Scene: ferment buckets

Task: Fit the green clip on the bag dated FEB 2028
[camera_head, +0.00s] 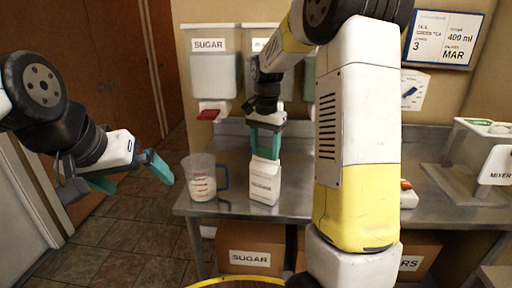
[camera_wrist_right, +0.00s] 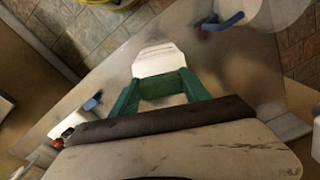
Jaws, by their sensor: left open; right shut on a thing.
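A white bag (camera_head: 264,183) with small, unreadable print stands upright on the steel counter; its pale top also shows in the wrist view (camera_wrist_right: 159,60). My right gripper (camera_head: 266,143) points down just above the bag. In the wrist view its green fingers (camera_wrist_right: 160,95) are shut on a green bar, which looks like the green clip (camera_wrist_right: 160,87). The clip lies across the bag's top edge; I cannot tell whether it grips the bag. My left gripper (camera_head: 131,177) is open and empty, left of the counter.
A clear measuring jug (camera_head: 200,179) with a blue handle stands close left of the bag. The steel counter (camera_head: 228,205) is bare in front. Sugar dispenser (camera_head: 213,75) hangs behind. Blue (camera_wrist_right: 93,102) and red (camera_wrist_right: 58,143) items lie farther along the counter.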

